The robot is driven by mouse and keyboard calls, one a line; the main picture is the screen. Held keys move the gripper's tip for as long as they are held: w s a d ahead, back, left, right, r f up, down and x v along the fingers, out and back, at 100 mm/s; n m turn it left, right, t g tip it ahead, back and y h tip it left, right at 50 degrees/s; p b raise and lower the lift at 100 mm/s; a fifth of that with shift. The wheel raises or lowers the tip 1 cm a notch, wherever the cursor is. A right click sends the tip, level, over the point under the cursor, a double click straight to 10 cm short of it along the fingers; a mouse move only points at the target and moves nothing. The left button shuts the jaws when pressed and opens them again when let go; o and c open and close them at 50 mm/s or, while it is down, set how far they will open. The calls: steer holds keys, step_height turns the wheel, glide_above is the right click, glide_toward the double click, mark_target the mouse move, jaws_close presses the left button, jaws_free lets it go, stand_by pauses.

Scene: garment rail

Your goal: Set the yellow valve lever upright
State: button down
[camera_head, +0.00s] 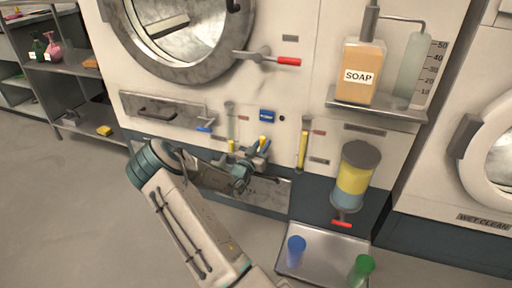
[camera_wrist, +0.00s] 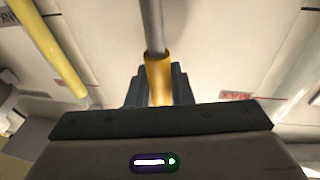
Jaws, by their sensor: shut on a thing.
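The yellow valve lever (camera_wrist: 158,76) is a grey rod with a yellow sleeve at its near end. In the wrist view, the sleeve sits between the dark fingers of my gripper (camera_wrist: 158,90), which is shut on it. The rod runs away from the fingers toward the top of that view. In the head view, my gripper (camera_head: 259,150) is at the machine's lower front panel, and only a small yellow piece of the lever (camera_head: 263,141) shows there. My gripper hides the rest, so I cannot tell the lever's tilt from the head view.
A yellow-filled sight tube (camera_head: 302,151) stands right of my gripper, and another tube (camera_head: 230,123) stands left. A blue-handled lever (camera_head: 204,128) is to the left. A yellow-and-blue canister (camera_head: 355,180) hangs at the right above a metal tray (camera_head: 322,258) with blue and green cups.

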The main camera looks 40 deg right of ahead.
steer(key=shift+s+f, duration=0.1)
steer(key=shift+f, duration=0.05)
steer(key=c, duration=1.3)
jaws_free()
steer(key=shift+a, duration=0.15)
steer(key=p+v, duration=0.3)
steer(key=v, duration=1)
steer(key=shift+s+a, duration=0.15)
steer(key=shift+a, duration=0.15)
